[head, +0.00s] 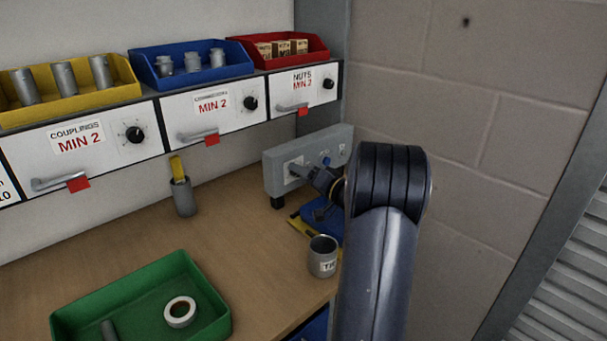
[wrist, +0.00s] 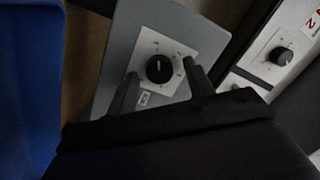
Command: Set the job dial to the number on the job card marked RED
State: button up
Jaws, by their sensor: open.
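A black round dial knob (wrist: 160,69) sits on a white square plate with small marks, on the face of a grey box. Its pale pointer mark points roughly to the top in the wrist view; the numbers are too small to read. The grey box (head: 270,178) stands on the bench against the wall in the head view. My gripper (head: 303,172) is in front of the dial plate. In the wrist view its open fingers (wrist: 159,72) lie either side of the knob; I cannot tell whether they touch it. I can make out no card marked RED.
A grey cup (head: 323,262), blue and yellow items beneath my arm, a green tray (head: 70,318) with a tape ring (head: 180,320), and a holder (head: 183,197) are on the bench. Labelled drawers with black knobs (head: 134,135) run above. The bench middle is clear.

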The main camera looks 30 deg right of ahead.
jog(key=shift+c, duration=0.2)
jog(key=c, duration=0.9)
jog(key=shift+c, duration=0.2)
jog(key=shift+f+m+b, duration=0.1)
jog(key=shift+m+b, duration=0.2)
jog(key=shift+b, duration=0.15)
jog(key=shift+f+m+t+b, duration=0.15)
jog(key=shift+m+t+b, duration=0.25)
jog(key=shift+m+b, duration=4.5)
jog(key=shift+m+p, duration=1.05)
jog(key=shift+m, duration=0.05)
